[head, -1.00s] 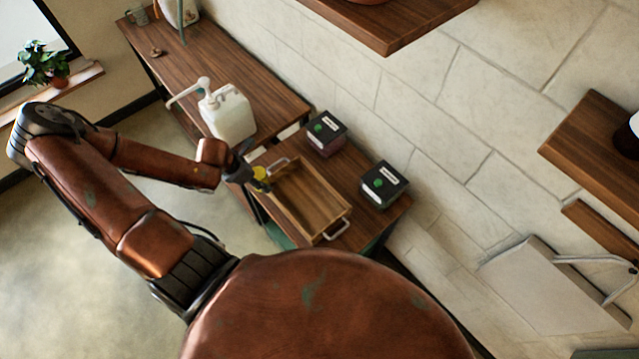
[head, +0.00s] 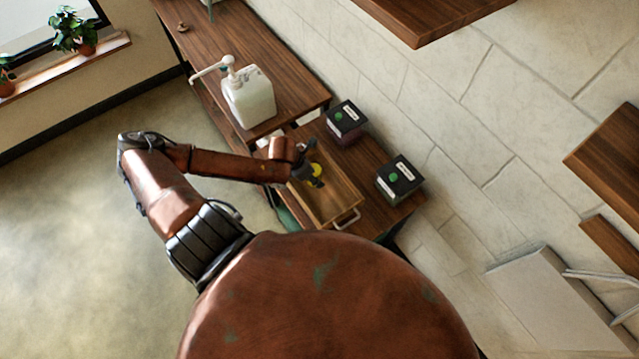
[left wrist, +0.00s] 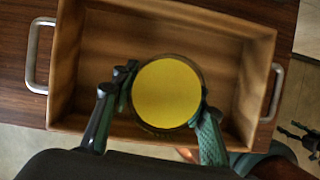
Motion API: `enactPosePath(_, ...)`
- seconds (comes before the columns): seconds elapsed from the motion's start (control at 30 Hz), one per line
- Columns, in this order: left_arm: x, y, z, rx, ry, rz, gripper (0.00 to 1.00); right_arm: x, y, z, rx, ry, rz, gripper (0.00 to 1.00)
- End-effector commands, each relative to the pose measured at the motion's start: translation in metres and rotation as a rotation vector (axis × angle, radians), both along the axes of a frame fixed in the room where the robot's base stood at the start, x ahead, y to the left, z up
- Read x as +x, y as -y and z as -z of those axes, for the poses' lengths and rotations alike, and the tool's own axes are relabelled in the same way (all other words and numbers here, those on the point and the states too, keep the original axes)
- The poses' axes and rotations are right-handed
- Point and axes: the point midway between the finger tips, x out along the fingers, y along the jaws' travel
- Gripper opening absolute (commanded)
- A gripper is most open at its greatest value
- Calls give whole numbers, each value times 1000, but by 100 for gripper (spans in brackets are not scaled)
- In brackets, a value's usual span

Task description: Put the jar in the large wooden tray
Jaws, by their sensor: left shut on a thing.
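The jar (left wrist: 166,93) has a round yellow top and shows between the fingers of my left gripper (left wrist: 155,108) in the left wrist view. The gripper is shut on it. The large wooden tray (left wrist: 255,92) has metal handles at both ends and lies beneath the jar. In the head view my left gripper (head: 311,175) is over the tray (head: 344,189), with the yellow jar (head: 317,170) at its tip. I cannot tell whether the jar touches the tray floor.
Two dark boxes with green dots, one at the back (head: 346,119) and one at the right (head: 399,179), stand beside the tray on the wooden table. A white pump bucket (head: 250,97) stands on the adjoining table. The rest of the tray looks empty.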

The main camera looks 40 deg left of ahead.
Motion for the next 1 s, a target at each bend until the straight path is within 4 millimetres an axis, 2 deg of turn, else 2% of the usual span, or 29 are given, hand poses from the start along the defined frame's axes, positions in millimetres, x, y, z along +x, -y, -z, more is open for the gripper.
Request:
enactPosePath(0.03,4,6,4,-4,4,1,0,-2,0,0,-1,-4,0,61)
enactPosePath(0.33,11,18,23,-3,3,1,0,-25,1,1,-2,-32,7,61)
enactPosePath(0.43,11,17,38,-2,1,-2,0,-30,2,2,-2,-39,8,61)
enactPosePath(0.6,10,17,52,0,2,1,0,-26,2,2,-3,-35,7,61)
enactPosePath(0.8,10,17,52,1,2,1,0,-17,2,1,-3,-24,5,61)
enactPosePath(0.83,9,17,53,1,-1,1,43,-17,2,1,-3,-23,5,61)
enactPosePath(1.0,9,17,53,0,0,1,54,-16,2,1,-3,-22,4,61)
